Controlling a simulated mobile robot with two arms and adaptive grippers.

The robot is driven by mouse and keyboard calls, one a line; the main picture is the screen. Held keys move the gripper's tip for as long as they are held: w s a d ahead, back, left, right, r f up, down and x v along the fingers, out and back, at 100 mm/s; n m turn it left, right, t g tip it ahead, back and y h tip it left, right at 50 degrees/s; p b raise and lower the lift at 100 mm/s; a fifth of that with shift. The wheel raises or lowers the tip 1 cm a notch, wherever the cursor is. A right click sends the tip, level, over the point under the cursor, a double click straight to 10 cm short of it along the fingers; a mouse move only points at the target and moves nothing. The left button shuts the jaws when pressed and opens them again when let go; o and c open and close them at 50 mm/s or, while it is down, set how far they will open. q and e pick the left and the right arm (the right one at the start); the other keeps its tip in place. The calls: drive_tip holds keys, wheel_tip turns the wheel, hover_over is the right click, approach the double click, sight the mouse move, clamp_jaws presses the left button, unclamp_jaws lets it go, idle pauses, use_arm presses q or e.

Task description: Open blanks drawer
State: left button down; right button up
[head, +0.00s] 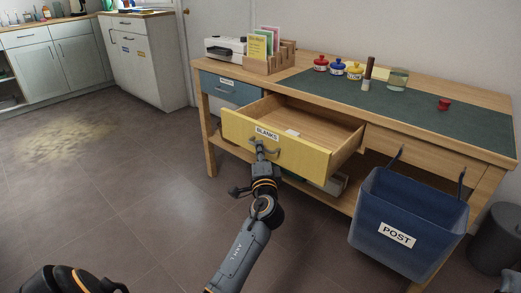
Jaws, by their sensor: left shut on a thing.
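The yellow blanks drawer (300,152), with a BLANKS label (266,133) on its front, stands well out from the wooden desk (480,150). Its inside shows bare wood and a small white piece (292,133) lying on the bottom. My left gripper (261,150) is at the middle of the drawer front, shut on the grey drawer handle (276,153). The fingertips are small and partly hide the handle. My right gripper is not in view.
A blue POST bin (405,222) hangs at the desk's front right. A blue drawer (230,88) is closed at the left. Ink jars (338,68), a printer (225,48) and a card rack (270,62) stand on top.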

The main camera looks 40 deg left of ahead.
use_arm(q)
drive_tip(key=c, duration=1.4)
unclamp_jaws()
drive_tip(key=shift+c, duration=0.2)
drive_tip(key=v, duration=1.2)
drive_tip(key=shift+f, duration=0.1)
